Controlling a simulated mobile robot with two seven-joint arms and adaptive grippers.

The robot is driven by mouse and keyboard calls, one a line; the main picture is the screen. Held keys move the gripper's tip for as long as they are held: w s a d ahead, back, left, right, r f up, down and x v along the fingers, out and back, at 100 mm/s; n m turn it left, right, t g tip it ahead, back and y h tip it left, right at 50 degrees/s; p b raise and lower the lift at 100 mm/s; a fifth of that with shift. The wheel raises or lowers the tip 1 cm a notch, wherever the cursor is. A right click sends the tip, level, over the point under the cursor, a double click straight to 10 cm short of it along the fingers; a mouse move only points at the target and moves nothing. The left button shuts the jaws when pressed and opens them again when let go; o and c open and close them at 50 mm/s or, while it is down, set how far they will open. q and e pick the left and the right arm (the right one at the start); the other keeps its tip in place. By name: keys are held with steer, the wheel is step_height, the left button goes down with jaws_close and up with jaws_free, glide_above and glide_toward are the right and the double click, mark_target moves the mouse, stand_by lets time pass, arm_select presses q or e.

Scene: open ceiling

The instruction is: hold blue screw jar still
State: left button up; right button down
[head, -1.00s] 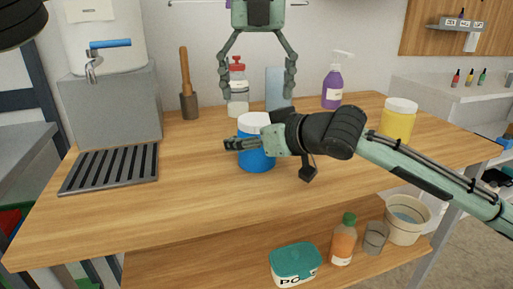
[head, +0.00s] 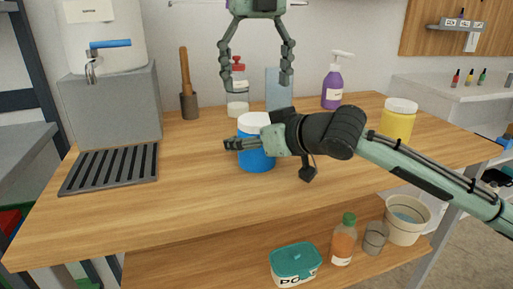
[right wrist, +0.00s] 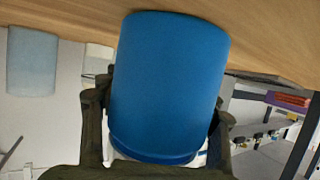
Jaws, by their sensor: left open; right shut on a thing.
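The blue screw jar (head: 257,162) stands upright on the wooden table, with its white lid (head: 254,122) on top. My right gripper (head: 240,144) is shut around the jar's side; its wrist hides part of the jar. In the right wrist view the jar (right wrist: 168,80) fills the space between the two dark fingers. My left gripper (head: 256,82) hangs open and empty above the back of the table, above and behind the jar in the picture. Its fingers point down, and nothing is between them but the background.
A purple spray bottle (head: 333,92) and a yellow jar (head: 398,122) are to the right. A drain grate (head: 112,168) lies left. The table front is clear.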

mark_target(257, 118)
arm_select(q)
step_height(257, 118, down, 7)
steer(key=shift+r, duration=0.15)
steer(key=shift+c, duration=0.4)
steer(key=c, duration=1.2)
steer(key=shift+o, duration=0.2)
steer(key=shift+m, duration=0.8)
steer(key=o, duration=1.4)
step_height(257, 118, up, 12)
steer(key=shift+r, duration=0.1)
